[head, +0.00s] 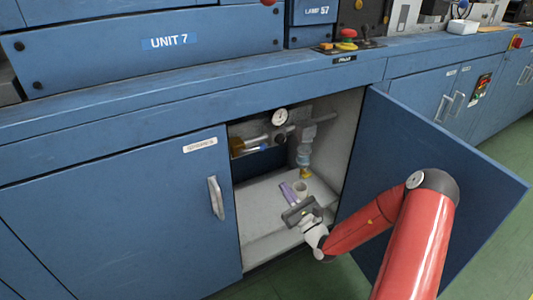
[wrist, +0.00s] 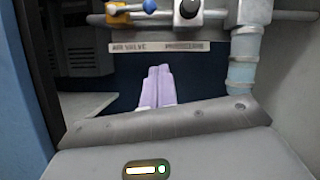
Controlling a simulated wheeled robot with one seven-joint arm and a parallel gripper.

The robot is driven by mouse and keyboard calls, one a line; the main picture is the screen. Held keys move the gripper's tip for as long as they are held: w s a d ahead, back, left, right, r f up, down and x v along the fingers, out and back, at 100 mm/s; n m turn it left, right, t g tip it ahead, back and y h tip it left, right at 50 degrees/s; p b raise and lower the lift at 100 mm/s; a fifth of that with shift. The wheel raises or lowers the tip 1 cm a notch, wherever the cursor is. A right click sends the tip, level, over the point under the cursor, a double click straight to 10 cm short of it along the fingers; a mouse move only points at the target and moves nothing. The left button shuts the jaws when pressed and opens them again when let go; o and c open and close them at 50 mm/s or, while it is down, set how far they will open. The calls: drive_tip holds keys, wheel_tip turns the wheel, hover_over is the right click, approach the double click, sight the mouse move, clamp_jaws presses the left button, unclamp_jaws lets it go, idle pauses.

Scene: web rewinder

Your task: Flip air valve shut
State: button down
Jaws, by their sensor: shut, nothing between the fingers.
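The air valve shows in the wrist view at the top, with a yellow body (wrist: 119,14) and a white lever (wrist: 130,7) ending in a blue knob (wrist: 150,6). The lever lies roughly level, pointing right. A strip below it reads "AIR VALVE" (wrist: 128,48). In the head view the yellow valve body (head: 237,146) is at the cabinet's left, partly hidden by the frame. My gripper (wrist: 155,70) has its lavender fingers together and empty, below the valve and apart from it. In the head view my gripper (head: 286,186) is inside the cabinet opening, low over its floor.
A pressure gauge (head: 280,117) and a dark knob (wrist: 188,9) sit on the pipe right of the valve. A filter bowl (wrist: 242,65) hangs farther right. The right cabinet door (head: 480,190) stands open beside my arm; the left door (head: 120,225) is closed.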

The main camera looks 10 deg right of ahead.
sight(253, 150)
drive_tip(key=w+a+r, duration=0.4)
drive_tip(key=w+r, duration=0.3)
drive_tip(key=shift+w+a+r, duration=0.2)
drive_tip(key=shift+a+r, duration=0.05)
drive_tip(key=shift+r, duration=0.1)
